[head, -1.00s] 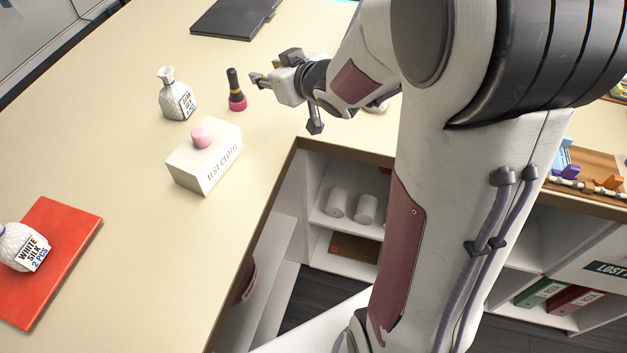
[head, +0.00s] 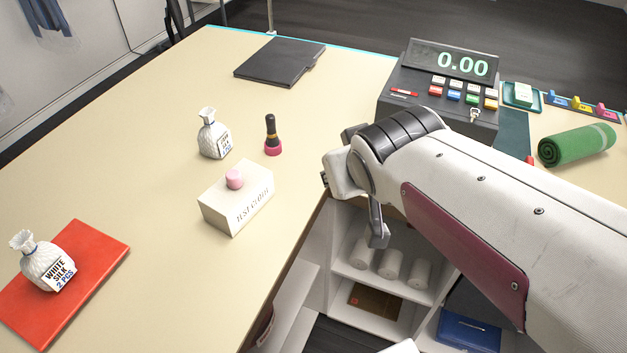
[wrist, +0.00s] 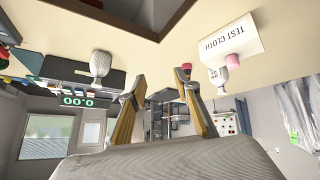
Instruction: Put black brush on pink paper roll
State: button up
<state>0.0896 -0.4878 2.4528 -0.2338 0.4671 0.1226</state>
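The black brush (head: 270,130) has a gold band and stands upright on the pink paper roll (head: 273,149), which sits on the cream counter. The pink roll shows there near the tip of the right finger (wrist: 187,66), and that finger covers most of the brush.
A white test cloth box (head: 238,208) with a pink knob-like piece (head: 235,179) on top stands in front of the brush. A white sachet (head: 213,138) stands left of it. A cash register (head: 440,85) stands at the back right. The counter behind the brush is clear up to a black folder (head: 281,63).

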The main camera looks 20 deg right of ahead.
jog(key=s+a+g+y, duration=0.1)
jog(key=s+a, duration=0.2)
jog(key=s, duration=0.3)
jog(key=s+a+f+g+y, duration=0.1)
jog(key=s+a, duration=0.2)
jog(key=s, duration=0.3)
jog(key=shift+f+g, duration=0.3)
jog(key=shift+s, duration=0.1)
dwell(0.5)
